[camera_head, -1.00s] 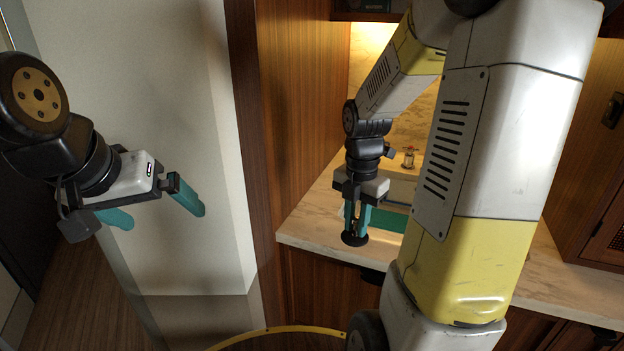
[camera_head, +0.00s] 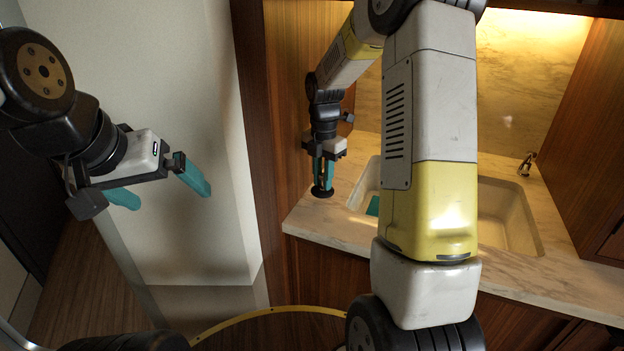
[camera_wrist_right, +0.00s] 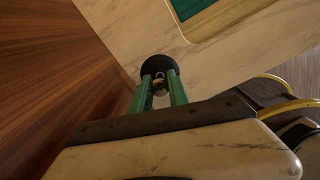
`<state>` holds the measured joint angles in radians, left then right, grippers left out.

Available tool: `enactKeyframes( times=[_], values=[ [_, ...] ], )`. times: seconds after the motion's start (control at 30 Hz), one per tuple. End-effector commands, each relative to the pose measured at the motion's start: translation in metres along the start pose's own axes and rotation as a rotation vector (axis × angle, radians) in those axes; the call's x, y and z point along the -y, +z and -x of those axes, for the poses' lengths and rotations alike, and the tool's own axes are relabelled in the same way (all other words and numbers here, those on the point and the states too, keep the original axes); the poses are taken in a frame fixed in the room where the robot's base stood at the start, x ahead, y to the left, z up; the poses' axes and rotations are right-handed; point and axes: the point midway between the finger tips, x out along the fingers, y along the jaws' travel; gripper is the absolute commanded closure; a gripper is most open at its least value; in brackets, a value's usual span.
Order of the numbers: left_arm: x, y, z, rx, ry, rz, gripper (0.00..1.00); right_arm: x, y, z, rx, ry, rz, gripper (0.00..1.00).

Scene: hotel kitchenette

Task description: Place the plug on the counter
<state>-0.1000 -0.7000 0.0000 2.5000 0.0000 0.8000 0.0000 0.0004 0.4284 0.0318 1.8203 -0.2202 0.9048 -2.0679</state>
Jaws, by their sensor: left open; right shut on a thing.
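The plug is a dark round disc (camera_head: 322,193) with a small metal ring on top. My right gripper (camera_head: 323,180) is shut on it and holds it disc-down at the left end of the marble counter (camera_head: 320,217). In the right wrist view the plug (camera_wrist_right: 160,66) sits between the two green fingertips (camera_wrist_right: 160,85), with its metal ring between them. I cannot tell whether the disc touches the counter. My left gripper (camera_head: 165,192) is open and empty, off to the left in front of the white wall.
The sink (camera_head: 520,217) is set in the counter right of the plug, with a green item (camera_head: 373,206) inside, partly hidden by my right arm. A tap (camera_head: 526,164) stands behind it. A wooden panel (camera_head: 285,110) borders the counter on the left.

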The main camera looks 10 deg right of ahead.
Motion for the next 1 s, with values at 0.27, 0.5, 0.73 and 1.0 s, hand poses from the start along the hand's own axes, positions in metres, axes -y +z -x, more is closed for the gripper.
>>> enactKeyframes(
  times=[0.27, 0.5, 0.73, 1.0],
  values=[
    [0.000, 0.000, 0.000, 0.000, 0.000, 0.000, 0.00, -0.001, -0.001, -0.029, -0.003, -0.004, 0.001, 1.00],
    [0.000, 0.000, 0.000, 0.000, 0.000, 0.000, 0.00, -0.001, 0.000, -0.035, -0.001, 0.000, 0.000, 1.00],
    [0.000, 0.000, 0.000, 0.000, 0.000, 0.000, 0.00, -0.001, 0.000, -0.038, 0.000, 0.000, 0.000, 0.71],
    [0.000, 0.000, 0.000, 0.000, 0.000, 0.000, 0.00, -0.001, 0.000, -0.038, -0.001, -0.001, 0.000, 0.57]
  ],
)
